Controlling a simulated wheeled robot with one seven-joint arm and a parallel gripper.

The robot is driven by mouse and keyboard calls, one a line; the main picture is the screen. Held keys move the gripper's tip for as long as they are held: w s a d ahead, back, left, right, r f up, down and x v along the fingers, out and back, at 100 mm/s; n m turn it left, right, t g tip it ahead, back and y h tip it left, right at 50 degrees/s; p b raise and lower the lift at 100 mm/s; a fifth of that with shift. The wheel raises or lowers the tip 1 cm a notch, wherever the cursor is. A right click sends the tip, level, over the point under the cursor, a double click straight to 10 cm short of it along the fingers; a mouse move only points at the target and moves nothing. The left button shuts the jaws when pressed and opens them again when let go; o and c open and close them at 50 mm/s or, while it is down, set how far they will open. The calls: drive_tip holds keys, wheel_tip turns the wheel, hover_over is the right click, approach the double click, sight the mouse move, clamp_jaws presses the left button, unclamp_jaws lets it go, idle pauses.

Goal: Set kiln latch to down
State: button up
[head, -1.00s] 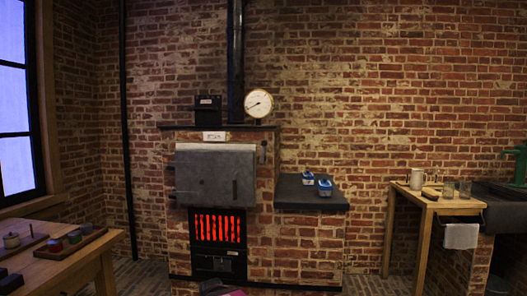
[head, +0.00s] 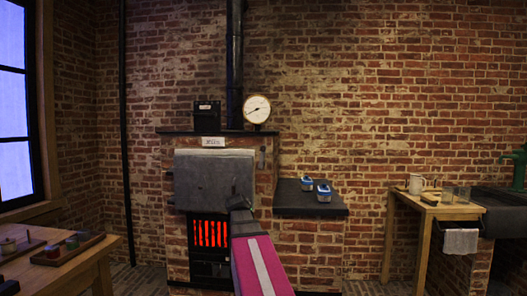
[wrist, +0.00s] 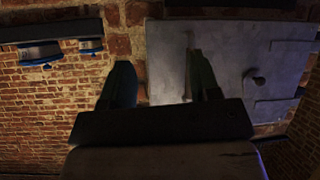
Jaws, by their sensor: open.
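The kiln (head: 300,238) is a brick block with a large grey door (head: 212,170), which looks closed. A small dark upright fitting, apparently the latch (head: 262,158), is on the brick just right of the door; its setting is too small to tell. My gripper (head: 238,203) is in front of the door's lower right corner, below and left of that fitting. In the upside-down wrist view my gripper (wrist: 162,75) is open, with nothing between its fingers. There the grey door (wrist: 225,75) is behind and right of the fingers; I cannot make out the latch.
A glowing red grate (head: 210,233) is below the door. A gauge (head: 257,109) stands on top. Wooden tables stand at left (head: 85,262) and right (head: 440,208).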

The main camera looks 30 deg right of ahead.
drive_tip(key=w+d+r+m+t+h, duration=0.1)
drive_tip(key=d+r+t+h, duration=0.3)
drive_tip(key=r, duration=1)
approach(263, 150)
drive_tip(key=x, duration=0.2)
drive_tip(key=shift+m+t, duration=0.3)
drive_tip(key=x, duration=1)
drive_tip(key=shift+w+d+f, duration=0.1)
drive_tip(key=shift+w+d, duration=0.1)
clamp_jaws()
